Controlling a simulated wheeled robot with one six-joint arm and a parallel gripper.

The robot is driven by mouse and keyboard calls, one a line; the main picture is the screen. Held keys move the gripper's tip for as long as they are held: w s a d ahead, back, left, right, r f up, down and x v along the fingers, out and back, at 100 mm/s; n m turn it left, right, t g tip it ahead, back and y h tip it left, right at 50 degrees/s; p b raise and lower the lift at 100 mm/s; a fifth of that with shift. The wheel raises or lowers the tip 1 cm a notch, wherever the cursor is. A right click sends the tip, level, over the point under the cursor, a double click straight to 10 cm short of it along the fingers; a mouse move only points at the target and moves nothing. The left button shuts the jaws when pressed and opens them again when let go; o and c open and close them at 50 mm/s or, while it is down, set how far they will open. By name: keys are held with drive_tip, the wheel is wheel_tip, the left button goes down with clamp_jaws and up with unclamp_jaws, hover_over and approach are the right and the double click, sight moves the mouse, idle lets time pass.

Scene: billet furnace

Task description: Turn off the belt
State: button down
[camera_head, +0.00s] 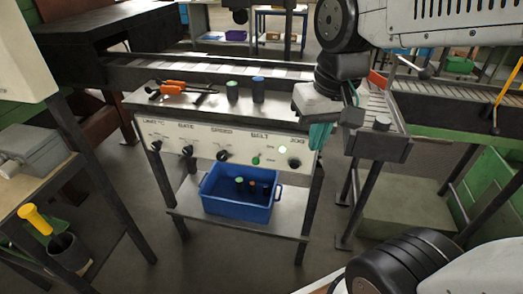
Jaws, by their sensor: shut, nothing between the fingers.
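Under the BELT label is a green button (256,161). A black knob (294,163) sits at the panel's right end. The belt conveyor (215,70) runs behind the bench. My gripper (320,108) is above the panel's right end, shut and empty, apart from the button. Its fingertips are hard to make out. A teal thing (320,137) hangs just below it.
On the bench top lie orange-handled tongs (174,88) and two dark cylinders (232,92) with coloured tops. A blue bin (235,205) holding several small pieces stands on the lower shelf. A side bench with a yellow-handled tool (35,217) is at left. The floor in front is open.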

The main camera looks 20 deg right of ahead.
drive_tip(key=w+d+f+m, duration=0.1)
drive_tip(key=w+f, duration=0.3)
drive_tip(key=w, duration=0.7)
drive_tip(key=w+f+m, duration=0.4)
drive_tip(key=w, duration=0.6)
drive_tip(key=shift+w+d+t, duration=0.35)
drive_tip(key=shift+w+t, duration=0.05)
approach(258, 159)
drive_tip(key=w+d+f, duration=0.1)
drive_tip(key=d+f, duration=0.1)
drive_tip(key=d, duration=0.1)
drive_tip(key=shift+w+f, duration=0.4)
drive_tip(key=a+f, duration=0.2)
drive_tip(key=f, duration=0.1)
drive_tip(key=shift+w+a+f, duration=0.1)
drive_tip(key=shift+a+f, duration=0.05)
drive_tip(key=shift+f, duration=0.2)
drive_tip(key=shift+f, duration=0.1)
